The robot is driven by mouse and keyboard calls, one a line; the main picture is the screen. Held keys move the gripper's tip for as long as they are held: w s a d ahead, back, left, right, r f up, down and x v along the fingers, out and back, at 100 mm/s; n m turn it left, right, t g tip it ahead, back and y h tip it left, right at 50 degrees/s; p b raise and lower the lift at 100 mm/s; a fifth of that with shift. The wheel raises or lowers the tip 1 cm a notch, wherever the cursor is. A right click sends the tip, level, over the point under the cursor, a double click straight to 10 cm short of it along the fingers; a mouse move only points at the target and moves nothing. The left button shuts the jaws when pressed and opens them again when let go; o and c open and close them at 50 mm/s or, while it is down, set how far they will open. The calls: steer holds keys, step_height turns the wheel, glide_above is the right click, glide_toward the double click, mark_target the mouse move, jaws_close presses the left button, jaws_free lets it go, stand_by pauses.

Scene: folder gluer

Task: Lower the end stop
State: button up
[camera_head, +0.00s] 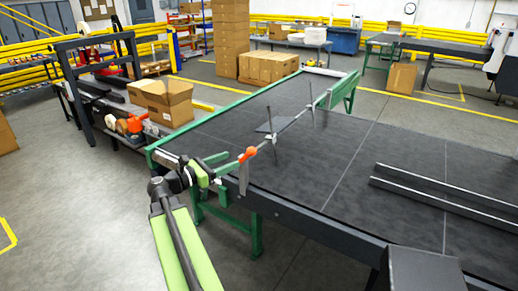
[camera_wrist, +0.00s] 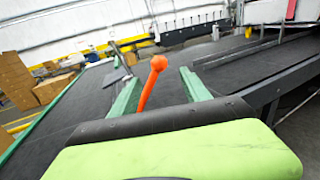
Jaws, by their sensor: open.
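The end stop is a thin metal bar (camera_head: 291,122) across the dark belt, with upright rods (camera_head: 270,124) and a small dark plate beside it. An orange-knobbed lever (camera_head: 248,154) stands at its near end, by the table's front edge. My gripper (camera_head: 222,166) is just left of the lever, with its green fingers spread. In the wrist view, the orange lever (camera_wrist: 152,82) stands tilted between the two open fingers of my gripper (camera_wrist: 160,92), seemingly beyond or level with their tips. I cannot tell whether they touch it. The lever's lower end is hidden behind my gripper.
The dark belt table (camera_head: 350,150) has green side rails (camera_head: 230,113). Two metal rails (camera_head: 440,190) lie at its right. Stacked boxes (camera_head: 230,40) are behind. Open floor lies at left.

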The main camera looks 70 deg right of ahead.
steer(key=x, duration=1.4)
jaws_close()
steer(key=shift+a+f, duration=0.1)
steer(key=shift+f, duration=0.05)
stand_by(0.6)
